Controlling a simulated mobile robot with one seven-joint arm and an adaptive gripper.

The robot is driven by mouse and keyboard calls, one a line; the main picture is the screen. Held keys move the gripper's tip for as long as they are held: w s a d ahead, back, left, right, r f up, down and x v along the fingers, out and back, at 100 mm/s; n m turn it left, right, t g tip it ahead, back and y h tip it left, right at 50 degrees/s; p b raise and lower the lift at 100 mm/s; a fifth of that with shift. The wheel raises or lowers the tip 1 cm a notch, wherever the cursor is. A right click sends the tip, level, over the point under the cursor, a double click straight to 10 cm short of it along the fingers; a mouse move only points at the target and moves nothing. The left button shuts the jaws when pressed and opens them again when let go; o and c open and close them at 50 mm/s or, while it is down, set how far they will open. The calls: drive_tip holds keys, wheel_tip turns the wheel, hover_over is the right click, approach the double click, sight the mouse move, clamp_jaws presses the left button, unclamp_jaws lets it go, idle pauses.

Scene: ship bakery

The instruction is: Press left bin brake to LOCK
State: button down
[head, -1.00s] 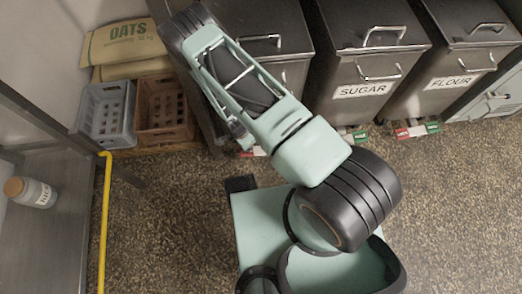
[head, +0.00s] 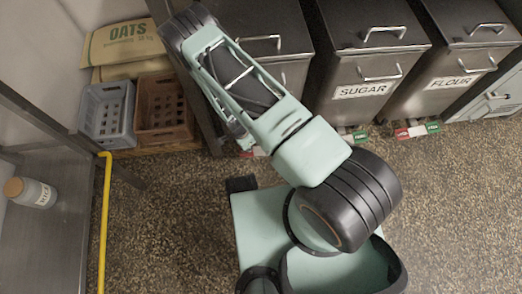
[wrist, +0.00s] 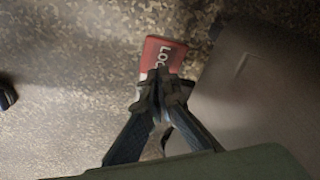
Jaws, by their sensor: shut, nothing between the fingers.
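The left bin (head: 268,45) is a dark metal bin partly hidden behind my arm in the head view; its grey side also fills the right of the wrist view (wrist: 255,95). Its brake pedal shows a red end (wrist: 163,52) with white letters "LO", the rest covered by my fingers. My gripper (wrist: 160,80) is shut and empty, its fingertips over the near part of the red end. I cannot tell whether they touch it. In the head view the gripper is hidden behind my arm, and only a bit of the red pedal (head: 258,151) shows below it.
The SUGAR bin (head: 365,65) and FLOUR bin (head: 455,60) stand to the right, with red and green pedals at their feet. Crates (head: 165,112) and an OATS sack (head: 122,42) are at the left. A yellow rail (head: 103,220) edges the left side. Speckled floor is open at right.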

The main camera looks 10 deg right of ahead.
drive_tip(key=shift+f, duration=1.8)
idle(0.6)
drive_tip(key=shift+r, duration=0.1)
drive_tip(key=shift+r+p, duration=2.25)
drive_tip(key=shift+r, duration=1.2)
